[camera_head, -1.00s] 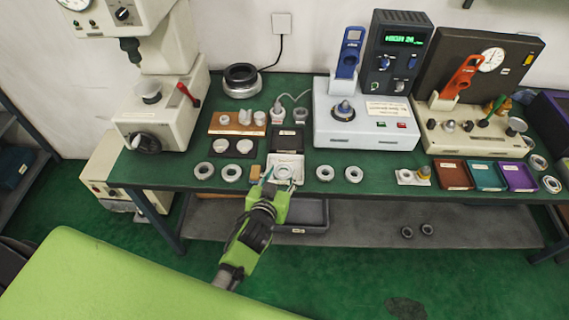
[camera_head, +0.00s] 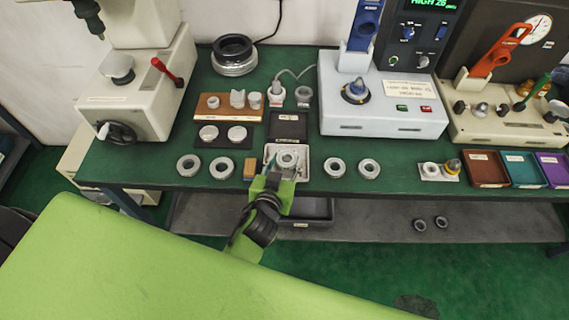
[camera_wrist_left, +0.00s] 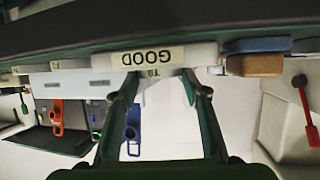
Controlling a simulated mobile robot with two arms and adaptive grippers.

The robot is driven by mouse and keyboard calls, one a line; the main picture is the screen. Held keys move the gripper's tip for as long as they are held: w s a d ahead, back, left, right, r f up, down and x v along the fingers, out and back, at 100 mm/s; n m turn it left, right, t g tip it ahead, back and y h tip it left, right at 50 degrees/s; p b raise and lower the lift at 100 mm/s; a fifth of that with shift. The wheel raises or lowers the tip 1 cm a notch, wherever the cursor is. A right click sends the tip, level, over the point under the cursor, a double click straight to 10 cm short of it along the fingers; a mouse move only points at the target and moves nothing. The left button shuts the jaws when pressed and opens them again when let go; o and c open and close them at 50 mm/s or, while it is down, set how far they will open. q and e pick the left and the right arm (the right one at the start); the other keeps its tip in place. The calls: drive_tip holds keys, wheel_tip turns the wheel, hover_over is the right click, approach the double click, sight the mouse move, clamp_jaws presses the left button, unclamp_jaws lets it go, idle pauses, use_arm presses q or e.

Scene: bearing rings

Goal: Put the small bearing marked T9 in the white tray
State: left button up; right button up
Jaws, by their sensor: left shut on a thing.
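The white tray (camera_head: 304,166) stands at the front edge of the green bench, and its front wall carries a GOOD label, upside down in the left wrist view (camera_wrist_left: 153,57). A small grey bearing ring (camera_head: 288,160) is between the fingertips of my left gripper (camera_head: 285,167), within the tray's outline. A T9 mark (camera_wrist_left: 153,72) shows on the ring in the left wrist view, just by the tray wall. My left gripper is shut on this ring. Whether the ring touches the tray floor cannot be told. My right gripper is not in view.
Loose rings lie left (camera_head: 220,168) and right (camera_head: 335,168) of the tray. A small wooden block (camera_head: 251,169) is close to its left side. A dark tray (camera_head: 288,125) is behind it. A white-grey tester (camera_head: 380,110) stands at the back right.

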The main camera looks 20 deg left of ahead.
use_arm(q)
drive_tip(key=shift+w+a+f, duration=0.15)
drive_tip(key=shift+f, duration=0.6)
drive_tip(key=o, duration=1)
drive_tip(key=shift+s, duration=0.2)
drive_tip(key=shift+b+v, duration=1)
drive_tip(key=shift+v, duration=5)
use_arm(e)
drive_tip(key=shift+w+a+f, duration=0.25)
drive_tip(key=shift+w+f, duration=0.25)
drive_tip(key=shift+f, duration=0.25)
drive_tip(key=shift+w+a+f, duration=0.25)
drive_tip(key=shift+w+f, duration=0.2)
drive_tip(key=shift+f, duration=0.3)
use_arm(q)
drive_tip(key=shift+r, duration=0.1)
